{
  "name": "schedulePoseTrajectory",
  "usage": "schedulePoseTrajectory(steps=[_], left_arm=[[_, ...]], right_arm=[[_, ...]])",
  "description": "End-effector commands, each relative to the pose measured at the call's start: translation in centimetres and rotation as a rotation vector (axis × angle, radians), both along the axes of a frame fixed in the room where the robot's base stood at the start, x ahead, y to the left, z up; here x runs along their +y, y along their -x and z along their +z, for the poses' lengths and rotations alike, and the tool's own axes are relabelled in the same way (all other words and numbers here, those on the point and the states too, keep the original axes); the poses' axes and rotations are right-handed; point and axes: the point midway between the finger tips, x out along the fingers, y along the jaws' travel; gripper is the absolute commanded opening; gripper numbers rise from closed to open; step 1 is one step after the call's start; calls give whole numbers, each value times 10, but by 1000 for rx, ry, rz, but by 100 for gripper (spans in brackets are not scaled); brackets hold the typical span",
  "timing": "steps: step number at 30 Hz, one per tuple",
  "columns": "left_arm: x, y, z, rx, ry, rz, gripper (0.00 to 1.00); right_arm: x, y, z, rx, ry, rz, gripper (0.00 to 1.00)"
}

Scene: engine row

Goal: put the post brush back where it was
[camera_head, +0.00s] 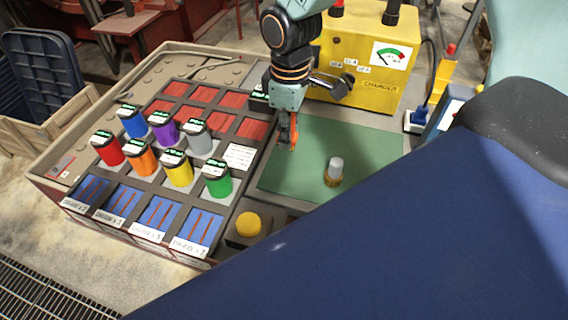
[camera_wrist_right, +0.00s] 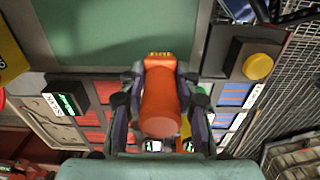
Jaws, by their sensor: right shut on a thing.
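My right gripper (camera_head: 290,128) hangs over the left edge of the green mat (camera_head: 375,145), beside the rack of cups. In the wrist view my right gripper (camera_wrist_right: 158,95) is shut on an orange thing (camera_wrist_right: 160,105) with a rounded body and a small yellow lettered band at one end. Its bristles, if any, do not show, so I cannot tell surely that it is the post brush. A short cylinder with a pale grey top and amber base (camera_head: 334,172) stands upright on the mat, apart from the gripper. My left gripper is not in view.
The rack holds several coloured lidded cups, such as the green one (camera_head: 216,179), with red compartments behind and blue labelled ones (camera_head: 157,212) in front. A yellow charger (camera_head: 345,65) stands behind the mat. A yellow knob (camera_head: 248,224) is at the front. Much of the mat is clear.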

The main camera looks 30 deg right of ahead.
Motion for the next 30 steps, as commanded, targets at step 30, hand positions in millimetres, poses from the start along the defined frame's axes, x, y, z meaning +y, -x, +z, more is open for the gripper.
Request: schedulePoseTrajectory(steps=[30], left_arm=[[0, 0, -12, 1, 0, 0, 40]], right_arm=[[-1, -1, -95, 3, 0, 0, 0]])
